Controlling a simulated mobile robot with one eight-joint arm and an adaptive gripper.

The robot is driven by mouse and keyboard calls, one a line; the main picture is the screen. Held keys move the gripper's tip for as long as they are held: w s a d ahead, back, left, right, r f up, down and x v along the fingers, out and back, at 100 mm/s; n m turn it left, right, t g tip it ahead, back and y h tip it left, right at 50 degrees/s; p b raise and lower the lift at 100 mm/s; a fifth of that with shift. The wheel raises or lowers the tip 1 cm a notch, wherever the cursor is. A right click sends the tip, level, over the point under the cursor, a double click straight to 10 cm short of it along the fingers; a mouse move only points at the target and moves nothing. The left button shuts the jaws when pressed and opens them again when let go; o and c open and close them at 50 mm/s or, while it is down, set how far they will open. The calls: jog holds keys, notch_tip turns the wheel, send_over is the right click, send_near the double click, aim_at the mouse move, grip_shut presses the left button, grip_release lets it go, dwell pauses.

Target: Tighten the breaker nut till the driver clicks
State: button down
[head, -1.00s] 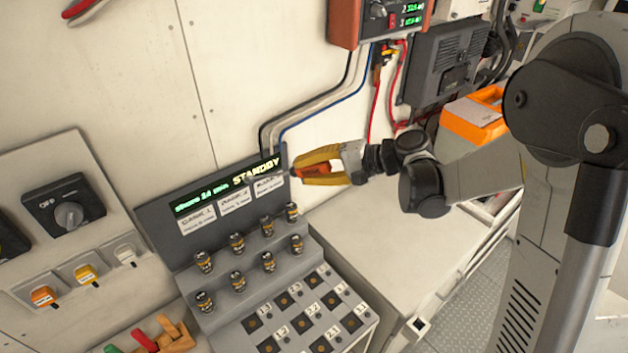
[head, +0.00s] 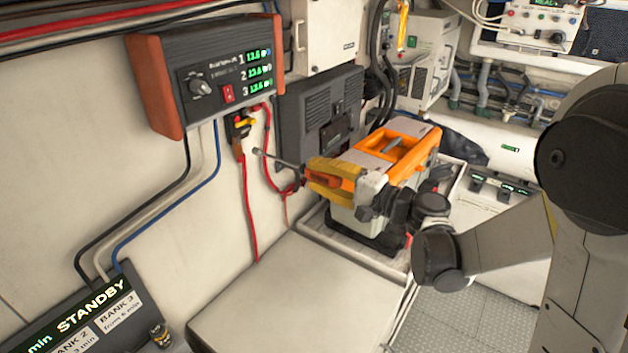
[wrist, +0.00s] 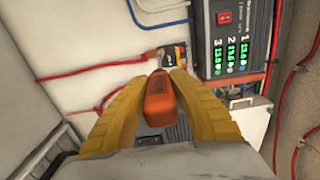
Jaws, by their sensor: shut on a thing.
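My gripper (head: 312,180) is shut on the orange handle of the driver (head: 276,158). The driver's thin grey shaft points up and left in the head view, its rounded end just below and right of the breaker (head: 241,127). I cannot tell whether they touch. The breaker is small and dark with a yellow lever and red cables, mounted on the wall under the meter panel. In the wrist view the orange handle (wrist: 158,98) sits between the yellow fingers and hides the shaft. The breaker (wrist: 174,57) shows just beyond it. The nut is too small to make out.
The meter panel (head: 203,78) juts from the wall above the breaker. A dark vented box (head: 318,107) is right of it. An orange-topped case (head: 415,137) stands behind my gripper. The pale bench top (head: 290,290) below is clear. Red cables hang near the shaft.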

aim_at(299, 167)
jog(key=shift+w+d+r, duration=0.15)
jog(key=shift+w+d, duration=0.05)
jog(key=shift+w, duration=0.1)
jog(key=shift+p+x, duration=0.4)
jog(key=shift+x, duration=2.1)
jog(key=n+b, duration=0.1)
jog(key=n, duration=0.1)
jog(key=n+b, duration=0.2)
jog(key=shift+s+f, duration=0.25)
jog(key=n+b, duration=0.2)
jog(key=n, duration=0.6)
jog(key=n+b, duration=0.1)
jog(key=n, duration=0.2)
jog(key=n+b, duration=0.1)
jog(key=n, duration=0.2)
jog(key=shift+w+r, duration=0.1)
jog(key=shift+r, duration=0.15)
